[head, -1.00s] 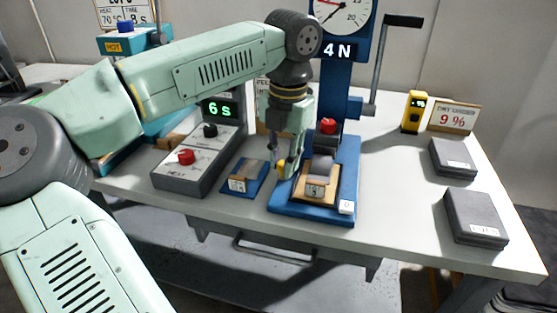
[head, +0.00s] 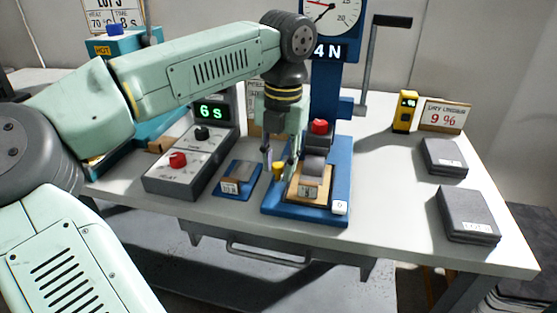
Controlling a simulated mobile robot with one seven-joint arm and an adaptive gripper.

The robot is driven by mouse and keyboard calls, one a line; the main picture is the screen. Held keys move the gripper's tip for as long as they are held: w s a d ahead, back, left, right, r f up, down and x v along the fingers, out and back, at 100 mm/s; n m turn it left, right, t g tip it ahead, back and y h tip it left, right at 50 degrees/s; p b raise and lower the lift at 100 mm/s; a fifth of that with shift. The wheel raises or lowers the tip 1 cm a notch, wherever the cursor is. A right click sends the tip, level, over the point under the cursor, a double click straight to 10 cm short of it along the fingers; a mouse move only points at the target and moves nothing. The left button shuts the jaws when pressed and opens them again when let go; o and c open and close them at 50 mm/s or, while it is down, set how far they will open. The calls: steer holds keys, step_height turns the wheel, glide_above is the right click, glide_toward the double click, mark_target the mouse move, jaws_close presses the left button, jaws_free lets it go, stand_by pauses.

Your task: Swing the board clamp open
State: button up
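The wooden board (head: 308,193) lies on the blue base of the press stand (head: 337,165), with a dark grey roll (head: 314,166) on it. A yellow knob (head: 279,168), which looks like the board clamp's handle, stands at the board's left edge. My gripper (head: 278,160) points down over that edge. Its two fingers are apart, one left of the knob and one right of it, and the knob shows between them. I cannot tell whether either finger touches it. The rest of the clamp is hidden behind the fingers or too small to make out.
A red knob (head: 319,127) and a crank (head: 372,65) belong to the press. A grey control box (head: 185,165) and a small blue stand (head: 238,180) are to the left. A yellow meter (head: 404,112) and two dark pads (head: 467,213) are right. The table between is clear.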

steer(key=shift+o, duration=0.9)
step_height(320, 180, up, 12)
steer(key=shift+d, duration=0.3)
steer(key=shift+s, duration=0.1)
